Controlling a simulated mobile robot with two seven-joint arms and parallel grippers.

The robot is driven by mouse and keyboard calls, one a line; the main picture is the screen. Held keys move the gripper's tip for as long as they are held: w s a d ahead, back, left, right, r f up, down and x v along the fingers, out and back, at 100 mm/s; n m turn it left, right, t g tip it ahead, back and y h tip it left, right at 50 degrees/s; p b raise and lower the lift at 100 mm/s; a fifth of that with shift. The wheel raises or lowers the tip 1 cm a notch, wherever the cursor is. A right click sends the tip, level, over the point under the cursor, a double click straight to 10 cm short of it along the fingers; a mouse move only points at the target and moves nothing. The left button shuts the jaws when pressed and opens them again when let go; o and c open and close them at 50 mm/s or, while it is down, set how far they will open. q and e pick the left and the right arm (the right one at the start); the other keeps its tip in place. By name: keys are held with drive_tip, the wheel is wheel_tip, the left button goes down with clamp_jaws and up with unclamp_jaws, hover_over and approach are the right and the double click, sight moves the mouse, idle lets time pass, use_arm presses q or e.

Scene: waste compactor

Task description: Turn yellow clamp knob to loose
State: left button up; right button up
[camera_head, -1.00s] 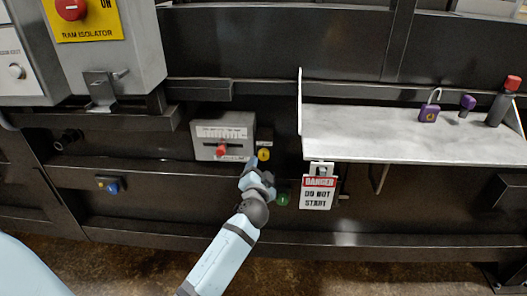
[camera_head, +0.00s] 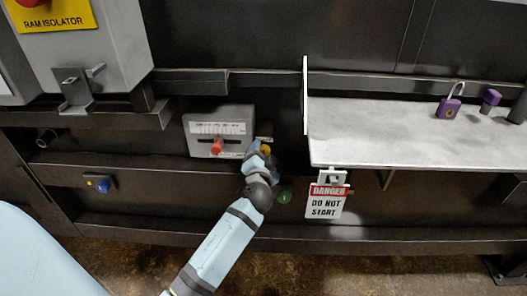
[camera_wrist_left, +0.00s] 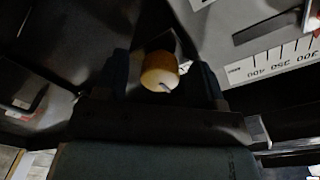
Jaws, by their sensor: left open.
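The yellow clamp knob (camera_head: 265,149) sits on the dark panel just right of the grey scale box, mostly covered by my gripper in the head view. In the left wrist view the knob (camera_wrist_left: 160,72) shows as a short yellow cylinder with a pale end face and a small dark mark. My left gripper (camera_head: 258,150) is at the knob. Its dark fingers (camera_wrist_left: 168,78) are open, one on each side of the knob. Whether they touch it I cannot tell. My right gripper is not in view.
The grey scale box (camera_head: 219,128) with a red slider (camera_head: 217,146) is close on the left. A green knob (camera_head: 285,196) and a "DANGER DO NOT START" tag (camera_head: 327,202) are at lower right. A pale shelf (camera_head: 390,135) with a purple padlock (camera_head: 449,108) juts out right.

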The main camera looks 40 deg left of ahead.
use_arm(q)
drive_tip(key=c, duration=0.9)
